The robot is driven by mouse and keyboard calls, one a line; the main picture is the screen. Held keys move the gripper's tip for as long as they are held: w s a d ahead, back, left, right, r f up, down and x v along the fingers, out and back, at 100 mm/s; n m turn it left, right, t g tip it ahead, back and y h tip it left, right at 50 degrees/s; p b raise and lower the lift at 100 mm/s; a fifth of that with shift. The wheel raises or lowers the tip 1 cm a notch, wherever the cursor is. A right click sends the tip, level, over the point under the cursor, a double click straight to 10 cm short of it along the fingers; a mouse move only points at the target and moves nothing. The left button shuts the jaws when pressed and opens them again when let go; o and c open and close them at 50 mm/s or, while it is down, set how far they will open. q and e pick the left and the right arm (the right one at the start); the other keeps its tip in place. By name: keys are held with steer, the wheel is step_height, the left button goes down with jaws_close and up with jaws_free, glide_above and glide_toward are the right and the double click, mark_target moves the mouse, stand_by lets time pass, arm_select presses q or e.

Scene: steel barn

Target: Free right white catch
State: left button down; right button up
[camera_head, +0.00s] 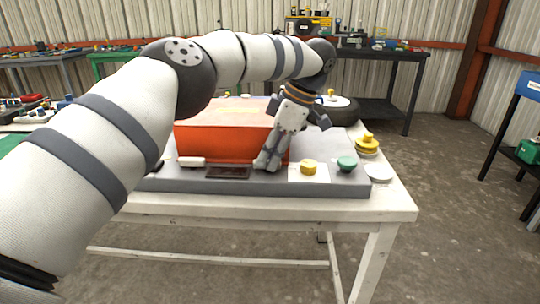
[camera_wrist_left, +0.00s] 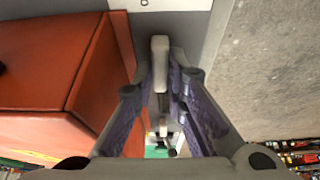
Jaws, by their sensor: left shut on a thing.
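An orange box (camera_head: 215,143) with a pale orange top stands on a grey base plate (camera_head: 330,187) on the white table. One white catch (camera_head: 191,161) lies at its front left. My left gripper (camera_head: 267,163) reaches down at the box's front right corner. In the left wrist view, the right white catch (camera_wrist_left: 159,62) is a pale upright bar between the fingers of my left gripper (camera_wrist_left: 160,88), which is shut on it. The orange box (camera_wrist_left: 45,65) is close beside the left finger. In the head view the gripper hides this catch. My right gripper is out of view.
A dark panel (camera_head: 228,172) is set in the plate's front. A yellow knob (camera_head: 308,167) and a green knob (camera_head: 347,163) stand to the gripper's right. A yellow stacked piece (camera_head: 367,144) and a white disc (camera_head: 379,172) are near the table's right edge.

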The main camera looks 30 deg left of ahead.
arm_select(q)
steer(key=c, duration=1.6)
jaws_free()
